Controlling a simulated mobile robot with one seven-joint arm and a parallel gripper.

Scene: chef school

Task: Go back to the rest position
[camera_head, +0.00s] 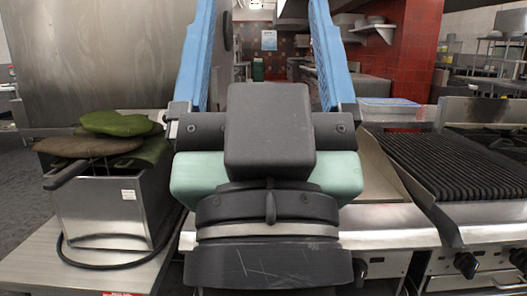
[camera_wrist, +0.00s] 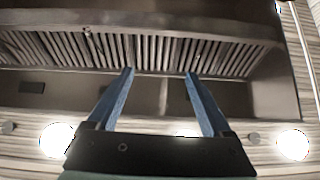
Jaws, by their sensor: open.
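My gripper (camera_head: 262,30) is raised in the middle of the head view, with its two blue fingers spread wide apart and pointing up. Its dark body covers the middle of the scene. In the wrist view, the gripper (camera_wrist: 158,75) is also open, with nothing between the fingers. Beyond the fingers, the wrist view shows a metal hood (camera_wrist: 160,20) with slatted filters overhead. The fingers appear clear of it.
At left, a metal fryer box (camera_head: 105,208) with green and brown items (camera_head: 118,124) on top stands on a steel counter (camera_head: 25,262). At right are a ribbed grill (camera_head: 455,165) and a clear container (camera_head: 390,108). A steel panel (camera_head: 90,60) rises behind the box.

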